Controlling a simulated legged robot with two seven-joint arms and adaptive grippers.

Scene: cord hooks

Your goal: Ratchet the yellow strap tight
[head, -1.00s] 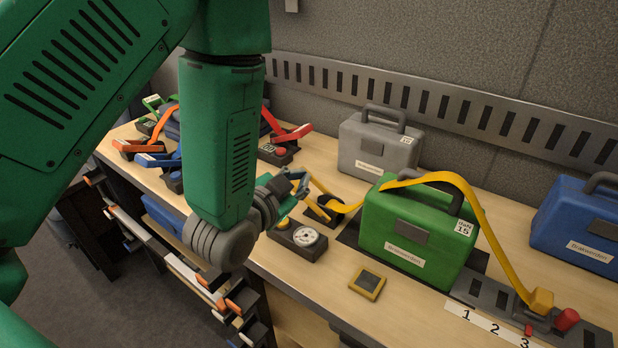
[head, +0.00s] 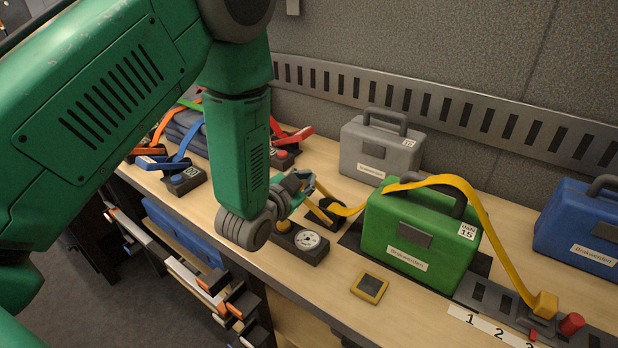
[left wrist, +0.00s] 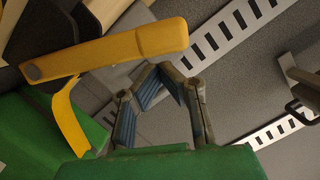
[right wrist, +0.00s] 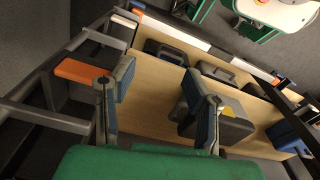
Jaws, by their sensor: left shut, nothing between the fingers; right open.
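The yellow strap (head: 487,235) rises from a dark ratchet base (head: 326,214), passes over the green case (head: 412,238) in a raised arch, and drops to a yellow end block (head: 544,304) on the slotted rail. My left gripper (head: 308,182) is shut and empty beside the ratchet, partly covering it. A piece of strap (left wrist: 72,122) hangs below the handle. My right gripper (right wrist: 158,92) is open, seen only in its wrist view.
A dial gauge box (head: 299,240) sits just in front of the ratchet. A small yellow-framed display (head: 369,287) lies on the bench. A grey case (head: 378,147) stands behind, a blue case (head: 580,232) at the right, and a red knob (head: 571,323) beside the end block.

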